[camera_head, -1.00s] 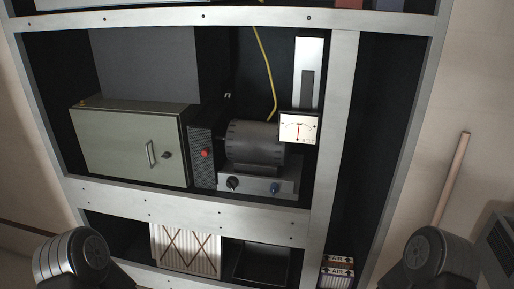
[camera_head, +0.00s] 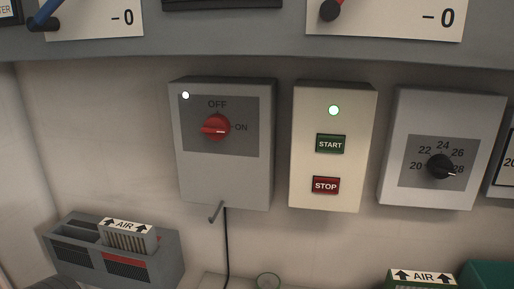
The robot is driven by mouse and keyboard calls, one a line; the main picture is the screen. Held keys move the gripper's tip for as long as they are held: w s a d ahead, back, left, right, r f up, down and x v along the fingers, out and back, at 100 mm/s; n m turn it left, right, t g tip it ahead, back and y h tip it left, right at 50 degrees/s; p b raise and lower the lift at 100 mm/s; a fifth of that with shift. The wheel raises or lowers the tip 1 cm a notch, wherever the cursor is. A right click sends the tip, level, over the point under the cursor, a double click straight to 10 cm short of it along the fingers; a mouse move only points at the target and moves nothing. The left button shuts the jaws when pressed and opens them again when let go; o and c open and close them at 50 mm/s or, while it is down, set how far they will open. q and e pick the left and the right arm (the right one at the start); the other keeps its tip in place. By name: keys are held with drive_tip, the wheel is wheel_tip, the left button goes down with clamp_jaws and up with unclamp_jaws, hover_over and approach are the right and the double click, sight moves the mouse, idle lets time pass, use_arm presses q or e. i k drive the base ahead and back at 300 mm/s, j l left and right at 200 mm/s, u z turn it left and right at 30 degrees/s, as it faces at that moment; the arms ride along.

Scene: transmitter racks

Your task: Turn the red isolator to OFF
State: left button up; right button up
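The red isolator knob (camera_head: 215,127) is on a grey wall box (camera_head: 225,182) left of centre. OFF is printed above the knob and ON to its right. Its grip lies roughly level, in line with the ON mark rather than upright toward OFF. A small white lamp (camera_head: 185,95) glows at the box's upper left. A metal lever (camera_head: 216,211) sticks out at the box's lower edge. Neither gripper shows in this view, and nothing touches the knob.
A filter holder (camera_head: 120,262) stands lower left, and a green AIR item (camera_head: 422,278) lower right. A cable hangs below the isolator.

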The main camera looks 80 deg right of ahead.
sight(217, 126)
drive_tip(key=z, duration=2.65)
